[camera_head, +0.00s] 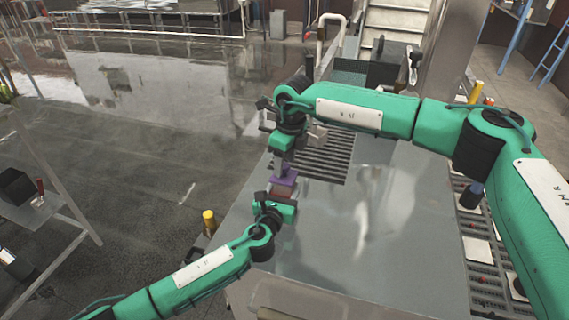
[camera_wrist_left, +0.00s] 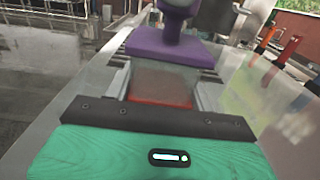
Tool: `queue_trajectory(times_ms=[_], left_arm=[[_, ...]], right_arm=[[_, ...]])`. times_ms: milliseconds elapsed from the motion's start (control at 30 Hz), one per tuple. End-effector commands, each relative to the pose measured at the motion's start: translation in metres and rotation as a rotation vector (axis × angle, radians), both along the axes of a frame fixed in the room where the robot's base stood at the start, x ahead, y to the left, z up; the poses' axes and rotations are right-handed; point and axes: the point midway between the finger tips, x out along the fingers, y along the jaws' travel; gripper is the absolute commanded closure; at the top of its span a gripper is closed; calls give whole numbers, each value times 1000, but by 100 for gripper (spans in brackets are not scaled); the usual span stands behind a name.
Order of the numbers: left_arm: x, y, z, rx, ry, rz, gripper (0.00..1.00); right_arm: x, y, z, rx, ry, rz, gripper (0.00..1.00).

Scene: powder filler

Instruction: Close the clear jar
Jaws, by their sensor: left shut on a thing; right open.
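The clear jar (camera_head: 281,191) has reddish contents and stands upright in my left gripper (camera_head: 274,202). The jar also shows in the left wrist view (camera_wrist_left: 160,86), between the two pale fingers. A purple square lid (camera_head: 284,177) with a round knob covers the jar's top; in the left wrist view the lid (camera_wrist_left: 165,50) looks slightly tilted and broader than the jar. I cannot tell whether it is fully seated. My right gripper (camera_head: 288,162) is open, pointing down right above the lid, near its knob. Its fingertips are partly hidden.
A shiny metal table (camera_head: 340,240) extends right of the jar, mostly clear. A slotted grate (camera_head: 325,160) lies behind the grippers. A panel with several white plates (camera_head: 480,250) is at the right. A yellow-topped post (camera_head: 209,218) stands by the table's left edge.

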Motion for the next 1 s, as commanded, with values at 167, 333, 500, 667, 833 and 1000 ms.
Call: queue_trajectory(times_ms=[167, 333, 500, 667, 833, 1000], left_arm=[[0, 0, -1, 0, 1, 0, 87], [0, 0, -1, 0, 1, 0, 87], [0, 0, -1, 0, 1, 0, 87], [0, 0, -1, 0, 1, 0, 87], [0, 0, -1, 0, 1, 0, 87], [0, 0, -1, 0, 1, 0, 28]], right_arm=[[-2, -4, 39, 1, -4, 0, 47], [-4, -8, 73, 2, -3, -1, 47], [-5, -10, 96, 1, -2, 0, 47], [-6, -11, 103, 0, 0, 0, 47], [-6, -11, 104, 0, 0, 0, 47], [-6, -11, 104, 0, 0, 0, 47]])
